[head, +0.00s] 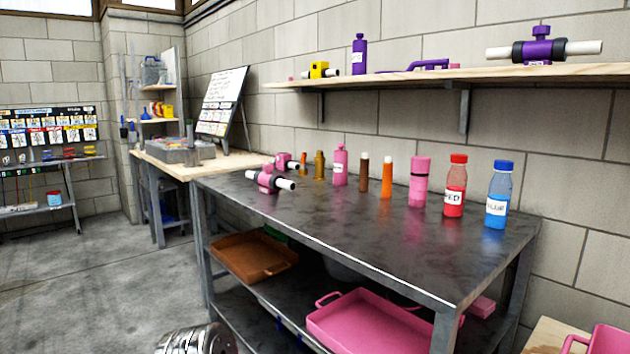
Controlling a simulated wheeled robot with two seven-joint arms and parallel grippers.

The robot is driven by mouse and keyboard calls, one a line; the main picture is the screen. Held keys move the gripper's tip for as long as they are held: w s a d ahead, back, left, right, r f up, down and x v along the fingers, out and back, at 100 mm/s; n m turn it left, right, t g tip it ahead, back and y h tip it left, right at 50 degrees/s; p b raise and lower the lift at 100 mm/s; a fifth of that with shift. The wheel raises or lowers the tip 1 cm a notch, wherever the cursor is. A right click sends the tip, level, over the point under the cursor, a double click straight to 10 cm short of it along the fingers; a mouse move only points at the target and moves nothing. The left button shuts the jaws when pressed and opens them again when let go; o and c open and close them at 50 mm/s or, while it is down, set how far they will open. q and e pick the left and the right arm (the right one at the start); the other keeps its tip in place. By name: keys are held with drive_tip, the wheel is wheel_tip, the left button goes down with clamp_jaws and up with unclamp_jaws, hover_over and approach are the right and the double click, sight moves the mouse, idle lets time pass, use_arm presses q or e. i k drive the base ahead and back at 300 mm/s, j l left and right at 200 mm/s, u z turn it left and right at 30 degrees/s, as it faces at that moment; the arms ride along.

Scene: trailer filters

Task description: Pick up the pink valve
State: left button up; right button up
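The pink valve (267,180) lies on the dark metal table (370,230), near its front left edge. It has a pink body with a knob on top, dark collars and a white pipe end pointing right. Just behind it is a second, smaller pink fitting (283,160) with a white end, partly overlapped by other things. Neither of my grippers shows in the head view.
Several bottles and tubes stand along the table's back, including a red bottle (455,186) and a blue bottle (498,195). A wall shelf (430,78) holds a purple valve (538,48). A pink tray (370,322) is below. The table's front is clear.

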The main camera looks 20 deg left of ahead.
sight(270, 183)
drive_tip(key=i+j+z, duration=0.1)
drive_tip(key=j+z, duration=0.35)
drive_tip(key=j, duration=0.4)
drive_tip(key=j+z, duration=0.4)
drive_tip(key=j, duration=0.45)
